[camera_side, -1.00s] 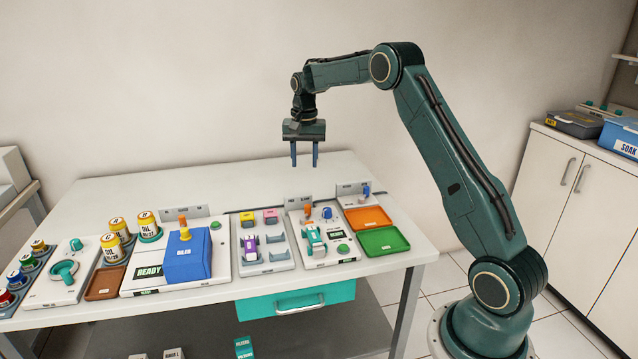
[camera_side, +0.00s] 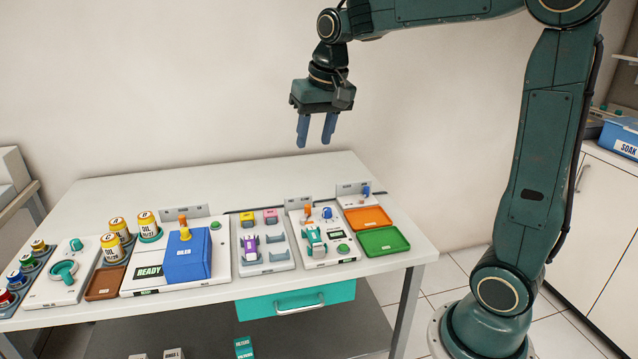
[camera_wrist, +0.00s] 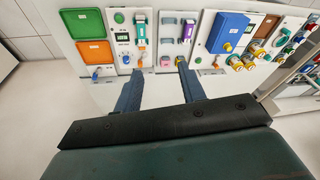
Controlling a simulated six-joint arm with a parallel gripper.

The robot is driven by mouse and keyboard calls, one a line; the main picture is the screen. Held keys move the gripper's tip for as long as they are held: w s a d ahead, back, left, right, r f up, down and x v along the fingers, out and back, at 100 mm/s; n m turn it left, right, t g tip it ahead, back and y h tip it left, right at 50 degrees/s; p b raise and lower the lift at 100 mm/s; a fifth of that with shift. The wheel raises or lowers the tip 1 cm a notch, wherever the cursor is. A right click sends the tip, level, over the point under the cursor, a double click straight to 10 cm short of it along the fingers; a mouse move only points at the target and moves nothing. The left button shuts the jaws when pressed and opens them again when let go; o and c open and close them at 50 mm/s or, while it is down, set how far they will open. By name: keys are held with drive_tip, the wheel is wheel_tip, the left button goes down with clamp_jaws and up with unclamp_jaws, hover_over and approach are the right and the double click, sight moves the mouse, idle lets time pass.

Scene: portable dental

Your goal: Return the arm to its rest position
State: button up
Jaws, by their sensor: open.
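My gripper (camera_side: 316,131) is open and empty, its two blue fingers pointing down in the air above the back of the white table (camera_side: 225,180). It is well clear of everything on the table. In the wrist view, my gripper (camera_wrist: 160,78) shows both fingers apart with nothing between them. My arm reaches in from the right side in the side view.
On the table are a blue box (camera_side: 188,258), a rack with a purple handpiece (camera_side: 250,247), a unit with a teal handpiece (camera_side: 314,239), an orange tray (camera_side: 368,217), a green tray (camera_side: 384,241) and several yellow cans (camera_side: 118,230). A teal drawer (camera_side: 296,301) hangs below. The air around my gripper is free.

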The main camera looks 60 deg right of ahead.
drive_tip(key=s+a+f+n+t, duration=0.1)
drive_tip(key=s+a+n, duration=0.2)
drive_tip(key=s, duration=0.7)
drive_tip(key=s+a+f+n+t, duration=0.1)
drive_tip(key=s+a+f+n, duration=0.1)
drive_tip(key=s+a, duration=0.4)
drive_tip(key=s+n, duration=0.1)
drive_tip(key=s, duration=0.3)
drive_tip(key=shift+f+t+y, duration=0.25)
drive_tip(key=shift+t+y, duration=0.05)
